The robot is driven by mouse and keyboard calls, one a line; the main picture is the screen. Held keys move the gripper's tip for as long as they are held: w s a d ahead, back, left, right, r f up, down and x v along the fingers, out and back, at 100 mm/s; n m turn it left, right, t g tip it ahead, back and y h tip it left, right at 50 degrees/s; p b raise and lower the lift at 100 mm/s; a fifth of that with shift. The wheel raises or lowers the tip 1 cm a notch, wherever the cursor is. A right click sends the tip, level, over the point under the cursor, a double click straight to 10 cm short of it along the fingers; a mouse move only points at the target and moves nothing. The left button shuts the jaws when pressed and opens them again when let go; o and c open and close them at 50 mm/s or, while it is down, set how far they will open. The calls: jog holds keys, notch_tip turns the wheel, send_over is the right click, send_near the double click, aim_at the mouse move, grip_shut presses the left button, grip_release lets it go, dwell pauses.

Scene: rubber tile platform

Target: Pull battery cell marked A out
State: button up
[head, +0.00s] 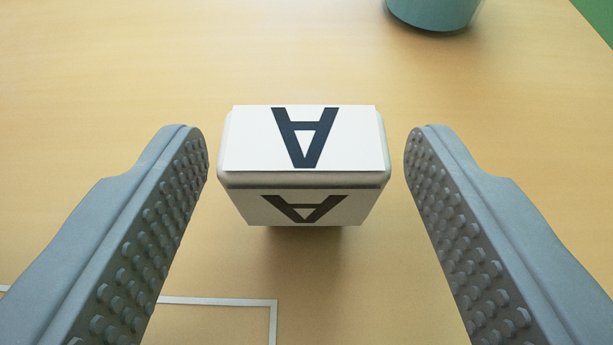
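The battery cell marked A (250,140) is a pale block with rounded edges in the middle of the head view. A dark letter A shows upside down on its top face and again on its near face. A shadow lies on the surface below its near side; whether it touches the surface I cannot tell. My gripper (306,155) is open, with one grey studded finger on each side of the cell. A gap shows between each fingertip and the cell. No holder or slot around the cell is visible.
The light wooden surface (120,70) is mostly clear around the cell. A blue-green round object (435,10) stands at the top right, cut off by the frame. A white line corner (240,302) is marked at the lower left. A green area (598,18) shows beyond the surface's edge at the top right.

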jog(key=v, duration=1.7)
jog(key=shift+s+f, duration=0.25)
jog(key=shift+s, duration=0.05)
jog(key=shift+d, duration=0.1)
jog(key=s+a+r+t, duration=0.1)
jog(key=s+r, duration=0.3)
jog(key=r, duration=0.8)
jog(key=s+r+t, duration=0.1)
jog(key=s+r, duration=0.4)
jog(key=r, duration=0.6)
jog(key=s+a+r+t, duration=0.1)
jog(key=s+a+r, duration=0.1)
jog(key=s+r, duration=1.5)
jog(key=shift+s+t, duration=0.4)
jog(key=shift+s, duration=0.45)
